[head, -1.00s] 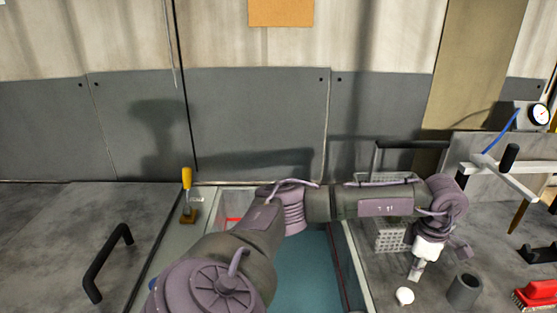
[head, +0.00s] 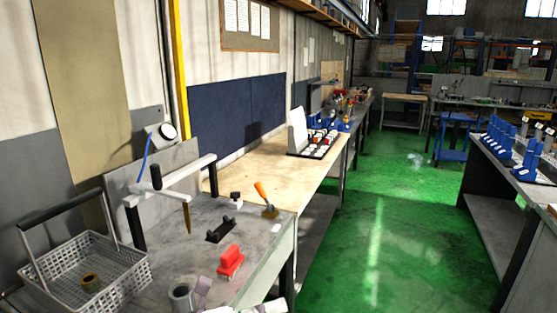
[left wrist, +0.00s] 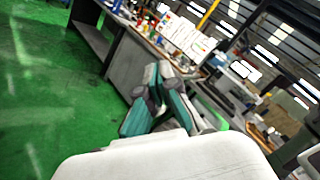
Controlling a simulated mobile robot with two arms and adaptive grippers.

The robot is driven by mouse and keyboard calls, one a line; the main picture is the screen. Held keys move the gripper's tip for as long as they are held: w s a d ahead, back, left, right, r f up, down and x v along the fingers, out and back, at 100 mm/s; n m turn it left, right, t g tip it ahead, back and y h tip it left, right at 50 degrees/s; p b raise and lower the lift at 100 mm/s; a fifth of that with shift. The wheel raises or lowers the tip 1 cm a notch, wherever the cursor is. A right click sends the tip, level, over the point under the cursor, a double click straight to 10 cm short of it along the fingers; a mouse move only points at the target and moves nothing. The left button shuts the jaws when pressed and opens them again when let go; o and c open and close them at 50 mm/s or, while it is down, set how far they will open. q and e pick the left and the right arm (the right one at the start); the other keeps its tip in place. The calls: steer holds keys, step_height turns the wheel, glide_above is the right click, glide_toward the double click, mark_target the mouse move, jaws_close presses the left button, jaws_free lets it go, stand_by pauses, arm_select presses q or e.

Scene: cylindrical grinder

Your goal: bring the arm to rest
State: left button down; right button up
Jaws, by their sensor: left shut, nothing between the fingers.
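My left gripper shows only in part at the bottom edge of the head view (head: 266,307), as pale pieces over the near edge of the grey bench (head: 262,238). In the left wrist view its teal and grey fingers (left wrist: 160,80) are together with nothing between them. The pale rounded housing fills the bottom of that view. Most of the left arm is outside the head view. My right gripper is in neither view.
The green floor (head: 372,230) to the right is clear.

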arm_select(q)
steer(key=w+a+r+n+t+y, duration=0.1)
steer(key=a+n+t+y, duration=0.5)
steer(key=n, duration=0.5)
steer(key=w+a+r+n+t+y, duration=0.15)
steer(key=a+n+t+y, duration=0.25)
steer(key=n+t, duration=0.5)
steer(key=s+a+f+n+g+y, duration=0.3)
steer(key=a+f+n+g+y, duration=0.15)
steer(key=f+n, duration=0.3)
steer(key=s+a+f+n+g+y, duration=0.35)
steer(key=a+f+n, duration=0.2)
steer(key=f, duration=0.25)
steer(key=s+f+n+g, duration=0.3)
steer(key=s+f+g, duration=0.2)
steer(key=s, duration=0.4)
steer(key=s+f+n+g, duration=0.2)
steer(key=s+f+g, duration=0.3)
steer(key=s, duration=0.5)
step_height(320, 180, down, 25)
steer(key=s+a+f+g, duration=0.2)
steer(key=s+f, duration=1.6)
steer(key=shift+a+f+b, duration=0.15)
steer(key=shift+f+b, duration=0.2)
steer(key=shift+f, duration=0.05)
